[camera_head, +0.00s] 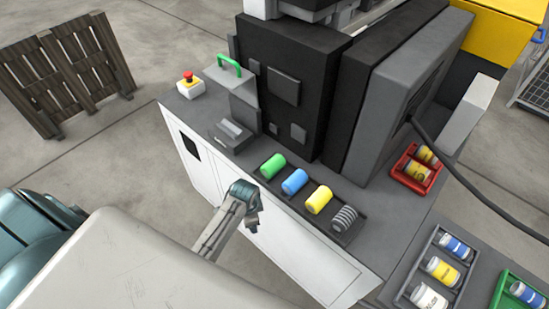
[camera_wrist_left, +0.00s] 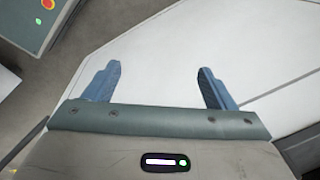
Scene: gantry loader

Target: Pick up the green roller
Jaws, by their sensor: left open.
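The green roller (camera_head: 272,166) lies on the dark tray at the front of the machine counter, leftmost in a row. A blue roller (camera_head: 294,181) is just to its right. My left gripper (camera_head: 254,222) hangs in front of the counter's white side, below and to the left of the green roller and apart from it. In the left wrist view, its two blue fingers (camera_wrist_left: 158,78) are spread with nothing between them, against white panelling. The green roller is not in that wrist view. My right gripper is in neither view.
A yellow roller (camera_head: 319,200) and a ridged grey roller (camera_head: 344,219) continue the row. The dark machine body (camera_head: 287,85) rises behind the rollers. A red stop button (camera_head: 188,78) stands at the counter's left end. A red bin (camera_head: 415,170) is at right.

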